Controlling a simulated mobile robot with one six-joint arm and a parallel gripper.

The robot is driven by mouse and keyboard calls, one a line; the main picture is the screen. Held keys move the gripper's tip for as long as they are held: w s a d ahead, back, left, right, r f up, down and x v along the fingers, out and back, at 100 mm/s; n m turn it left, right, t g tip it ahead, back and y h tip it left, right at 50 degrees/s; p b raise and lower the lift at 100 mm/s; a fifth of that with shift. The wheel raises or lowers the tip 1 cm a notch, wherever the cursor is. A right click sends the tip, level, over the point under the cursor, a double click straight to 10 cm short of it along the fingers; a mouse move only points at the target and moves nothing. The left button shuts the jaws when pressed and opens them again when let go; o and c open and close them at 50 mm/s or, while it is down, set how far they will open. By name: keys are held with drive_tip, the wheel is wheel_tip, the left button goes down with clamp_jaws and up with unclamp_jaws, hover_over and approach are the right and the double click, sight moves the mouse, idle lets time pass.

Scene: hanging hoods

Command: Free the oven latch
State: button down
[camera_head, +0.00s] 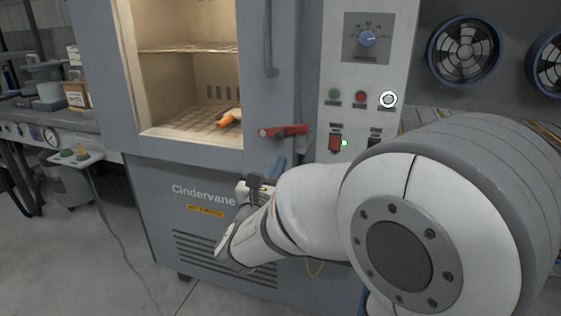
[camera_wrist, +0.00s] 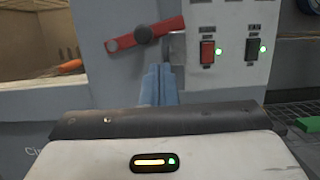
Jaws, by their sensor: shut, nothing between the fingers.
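The oven latch (camera_head: 283,131) is a red lever on the front of the grey oven, right of the lit chamber. In the wrist view the latch (camera_wrist: 160,29) lies nearly level, its right end higher, with a dark pivot near its middle. Its right end is beside a grey metal bracket (camera_wrist: 177,46) at the panel edge. A gap shows between fingertips and lever in the wrist view; depth is hard to judge.
The oven chamber (camera_head: 187,95) has wire racks and an orange object (camera_head: 229,118). A vertical door handle (camera_head: 271,40) is above the latch. The control panel (camera_head: 350,85) with a dial and switches is right of it. My arm hides the lower right.

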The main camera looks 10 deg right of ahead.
drive_tip(key=s+d+f+m+g, duration=0.3)
drive_tip(key=d+m+g, duration=0.1)
drive_tip(key=s+d+f+m+g+h, duration=0.1)
drive_tip(key=s+d+f+m+g, duration=0.1)
drive_tip(key=s+d+m+g, duration=0.2)
drive_tip(key=s+d+f+m+g+h, duration=0.1)
drive_tip(key=s+d+f+m+g, duration=0.2)
drive_tip(key=d+m, duration=0.1)
drive_tip(key=shift+s+d+f+m+g, duration=0.2)
drive_tip(key=shift+d+f+m+g, duration=0.2)
drive_tip(key=shift+d, duration=0.1)
drive_tip(key=s+a+f+m+g+y, duration=0.2)
drive_tip(key=s+f+m+g+y, duration=0.4)
drive_tip(key=s+f+m, duration=0.3)
drive_tip(key=s+a+m+t+y, duration=0.1)
drive_tip(key=s+a+m+y, duration=0.2)
drive_tip(key=a+m+y, duration=0.3)
drive_tip(key=shift+a+f+m, duration=0.15)
drive_tip(key=shift+a+m, duration=0.85)
drive_tip(key=shift+m, duration=0.1)
